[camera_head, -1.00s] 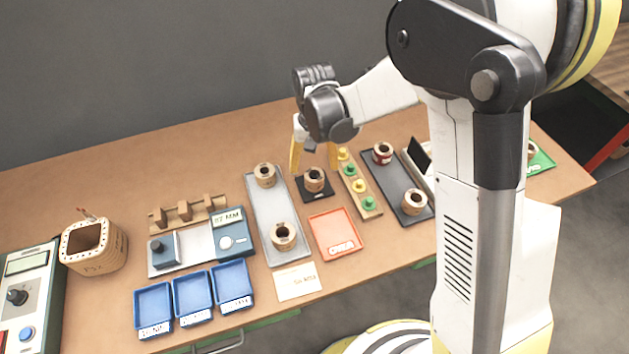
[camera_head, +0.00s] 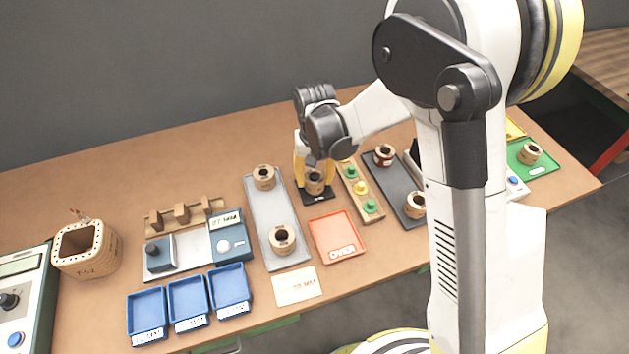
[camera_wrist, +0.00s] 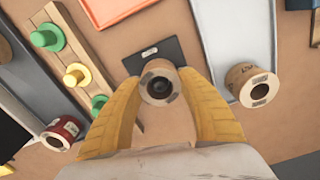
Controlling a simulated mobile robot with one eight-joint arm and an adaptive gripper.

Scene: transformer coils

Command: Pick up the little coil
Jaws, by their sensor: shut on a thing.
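A little tan coil (camera_head: 315,183) with a dark hole sits at the small black pad (camera_head: 318,197) near the table's middle. My gripper (camera_head: 314,178) is down over it, with its yellow fingers shut on it. In the wrist view the coil (camera_wrist: 160,82) lies between the two yellow fingertips (camera_wrist: 160,90), and the black pad (camera_wrist: 153,54) shows just beyond it. I cannot tell whether the coil still touches the pad. Part of the coil is hidden by the fingers in the head view.
A grey tray (camera_head: 270,218) with two tan coils stands left of the pad. A wooden strip with green and yellow pegs (camera_head: 361,188) stands right, then a dark tray (camera_head: 400,197) with a red coil (camera_head: 384,155) and a tan one. An orange tray (camera_head: 337,237) lies in front.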

